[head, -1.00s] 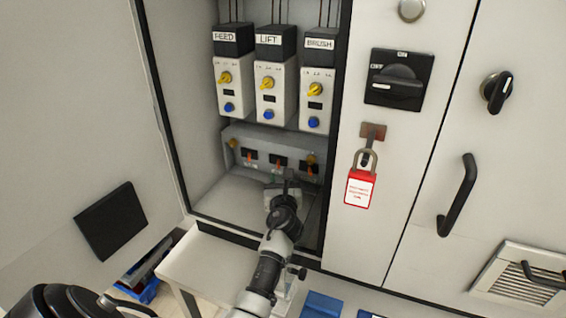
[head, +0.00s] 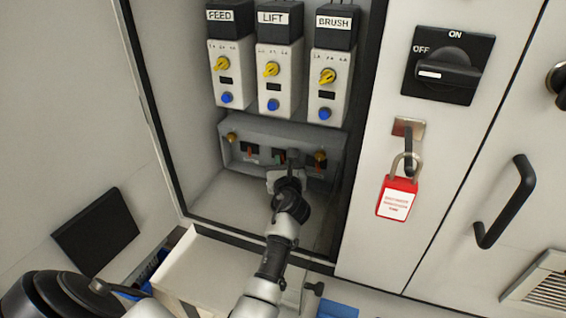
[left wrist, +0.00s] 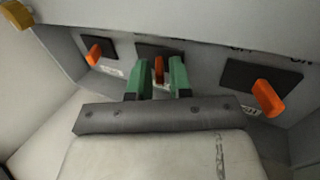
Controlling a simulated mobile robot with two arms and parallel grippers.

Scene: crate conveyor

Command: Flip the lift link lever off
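A low grey panel at the back of the open cabinet carries a row of orange link levers on black plates. In the left wrist view the left lever (left wrist: 94,54), the middle lever (left wrist: 159,69) and the right lever (left wrist: 267,97) show. The middle one stands below the LIFT unit (head: 272,72) in the head view. My left gripper (left wrist: 157,80) has green fingertips, spread apart, one on each side of the middle lever with gaps visible; contact cannot be told. In the head view my left gripper (head: 289,165) partly covers the panel. My right gripper is not in view.
The FEED unit (head: 228,72) and BRUSH unit (head: 329,82) flank the LIFT unit above the panel. The cabinet's side frame stands close right of my arm. A rotary switch (head: 448,66), a red padlock (head: 397,199) and a door handle (head: 505,203) are further right.

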